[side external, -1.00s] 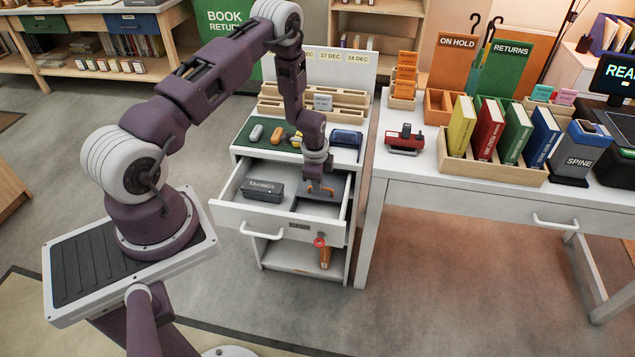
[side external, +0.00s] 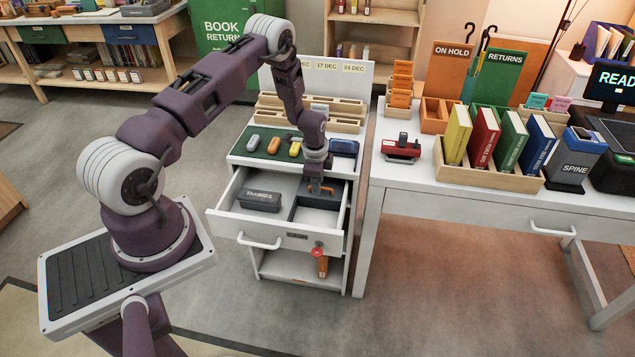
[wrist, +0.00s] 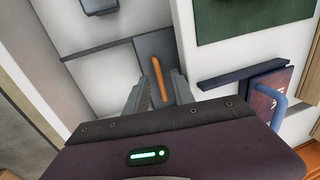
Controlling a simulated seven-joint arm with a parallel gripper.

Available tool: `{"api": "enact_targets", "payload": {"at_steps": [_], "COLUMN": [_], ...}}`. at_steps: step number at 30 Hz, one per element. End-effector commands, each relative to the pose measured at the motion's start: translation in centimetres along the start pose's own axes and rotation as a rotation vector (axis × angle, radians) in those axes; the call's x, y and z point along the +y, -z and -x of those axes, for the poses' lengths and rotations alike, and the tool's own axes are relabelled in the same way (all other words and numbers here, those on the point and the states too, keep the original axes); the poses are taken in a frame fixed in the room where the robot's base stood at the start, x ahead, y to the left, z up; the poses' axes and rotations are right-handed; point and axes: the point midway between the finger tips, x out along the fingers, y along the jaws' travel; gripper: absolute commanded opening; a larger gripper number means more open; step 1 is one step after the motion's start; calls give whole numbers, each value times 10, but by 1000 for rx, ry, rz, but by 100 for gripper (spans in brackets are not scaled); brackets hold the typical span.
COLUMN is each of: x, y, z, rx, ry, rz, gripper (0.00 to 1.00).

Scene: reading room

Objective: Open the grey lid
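The grey lid (side external: 330,201) lies in the right compartment of the pulled-out white drawer (side external: 228,221). An orange bar handle (side external: 328,190) is on the lid. In the wrist view the handle (wrist: 157,76) runs between my two fingers, with the grey lid (wrist: 147,49) behind it. My gripper (side external: 314,190) points down at the handle; in the wrist view its fingers (wrist: 158,94) are apart, one on each side of the handle. Contact between fingers and handle cannot be told. My fingers hide part of the lid.
A dark TAKINGS box (side external: 259,201) sits in the drawer's left part. Behind the drawer are a green mat (side external: 262,143) with small coloured items and a blue box (side external: 344,148). A white desk (side external: 400,179) with books stands at the right. A red knob (side external: 317,252) is below the drawer.

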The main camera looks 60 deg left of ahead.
Motion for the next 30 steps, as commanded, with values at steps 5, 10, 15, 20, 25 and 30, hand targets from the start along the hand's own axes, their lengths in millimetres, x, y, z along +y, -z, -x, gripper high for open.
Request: {"api": "enact_targets", "payload": {"at_steps": [5, 10, 15, 20, 25, 30], "x": [0, -1, 0, 0, 0, -7], "y": [0, 0, 0, 0, 0, 27], "z": [7, 42, 67, 71, 72, 157], "rx": [0, 1, 1, 0, 1, 40], "ry": [0, 3, 2, 0, 1, 39], "rz": [0, 0, 0, -1, 1, 100], "gripper": [30, 30, 30, 30, 30, 30]}}
